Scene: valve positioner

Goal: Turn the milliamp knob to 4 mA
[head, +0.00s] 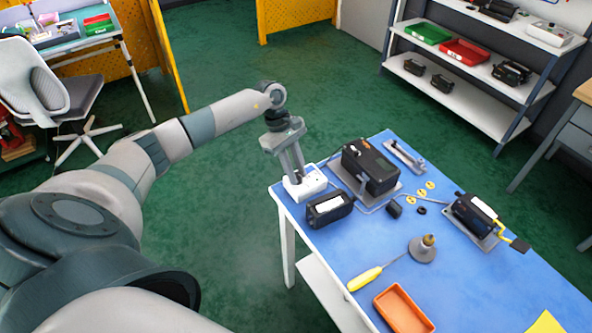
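A small white box (312,183) stands at the left corner of the blue-topped table; it looks like the milliamp source. My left gripper (294,177) points down at it from above, with its fingertips at the left part of the box's top. The two fingers show a narrow gap higher up. The milliamp knob cannot be made out; the fingertips cover that spot. I cannot tell whether they grip it or what it reads. My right gripper is not in view.
On the blue table (345,240), a black positioner (370,168) on a plate and a black meter-like box (329,209) stand close to the white box. A yellow-handled screwdriver (366,278), an orange tray (402,310) and a second black device (474,214) lie farther right.

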